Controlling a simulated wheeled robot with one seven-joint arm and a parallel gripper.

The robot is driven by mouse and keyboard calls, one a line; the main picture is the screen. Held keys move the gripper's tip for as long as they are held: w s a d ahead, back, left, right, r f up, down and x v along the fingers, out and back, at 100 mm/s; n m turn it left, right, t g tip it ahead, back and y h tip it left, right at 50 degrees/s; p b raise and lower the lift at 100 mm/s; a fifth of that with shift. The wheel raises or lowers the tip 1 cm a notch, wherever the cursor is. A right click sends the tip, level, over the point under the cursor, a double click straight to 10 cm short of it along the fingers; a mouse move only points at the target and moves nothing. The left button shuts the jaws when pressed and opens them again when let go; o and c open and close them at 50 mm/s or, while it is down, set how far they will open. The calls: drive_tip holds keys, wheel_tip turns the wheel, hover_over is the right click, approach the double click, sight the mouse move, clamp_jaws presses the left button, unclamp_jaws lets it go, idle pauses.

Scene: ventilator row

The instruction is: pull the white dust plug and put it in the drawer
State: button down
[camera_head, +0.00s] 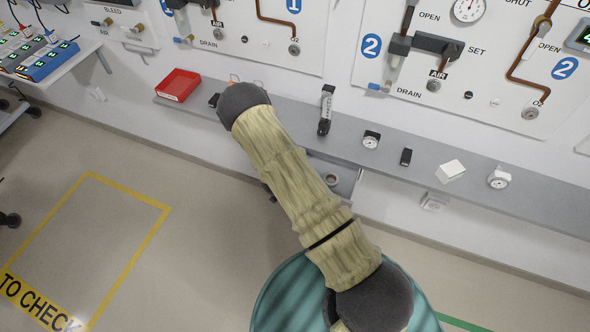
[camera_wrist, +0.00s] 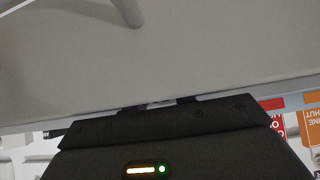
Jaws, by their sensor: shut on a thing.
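My gripper (camera_wrist: 160,104) shows in the wrist view as a dark body with two short fingers at its far edge. It is shut on a small pale thing, seen only as a sliver between the fingers; this looks like the white dust plug. In the head view my arm hides the gripper and what it holds. A grey drawer (camera_head: 349,179) stands open below the shelf, partly behind my arm, with a small round thing (camera_head: 333,180) in it.
The grey shelf (camera_head: 400,150) carries a red bin (camera_head: 178,85), gauges (camera_head: 371,139), a white block (camera_head: 450,170) and small dark items. Wall panels with pipes, valves and sockets rise behind it. A side table (camera_head: 50,65) with devices stands left. The yellow-marked floor is clear.

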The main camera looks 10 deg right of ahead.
drive_tip(key=c, duration=1.1)
unclamp_jaws()
drive_tip(key=shift+a, duration=0.1)
drive_tip(key=shift+o, duration=0.2)
drive_tip(key=shift+s+a+r, duration=0.1)
drive_tip(key=b+v, duration=0.1)
drive_tip(key=v, duration=1.6)
drive_tip(key=shift+b, duration=0.3)
drive_tip(key=shift+r, duration=0.1)
